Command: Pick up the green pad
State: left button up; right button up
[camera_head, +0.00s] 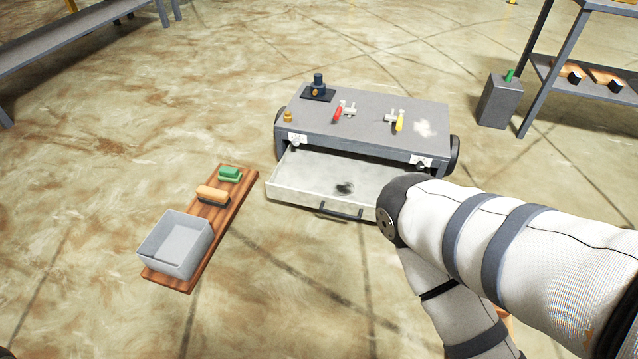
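The green pad (230,174) lies at the far end of a brown wooden board (187,284) on the floor, left of a grey cabinet with an open drawer. Nothing touches the pad from above. My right arm comes in from the lower right and bends in front of the drawer's right side; its gripper is out of sight. My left arm and gripper do not show.
An orange-topped brush (212,195) and a grey bin (175,245) share the board. The open drawer (300,184) of the grey cabinet (365,122) extends close to the board's far end. A small grey box (499,101) stands right of the cabinet. Floor left of the board is clear.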

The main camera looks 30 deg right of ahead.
aim_at(226, 173)
jog(key=i+z, duration=0.2)
jog(key=i, duration=0.4)
jog(key=i+z, duration=0.2)
jog(key=i, duration=0.35)
jog(key=i+z, duration=0.2)
jog(key=i, duration=0.4)
jog(key=i+j+z, duration=0.15)
jog(key=i, duration=0.4)
jog(key=j, duration=0.1)
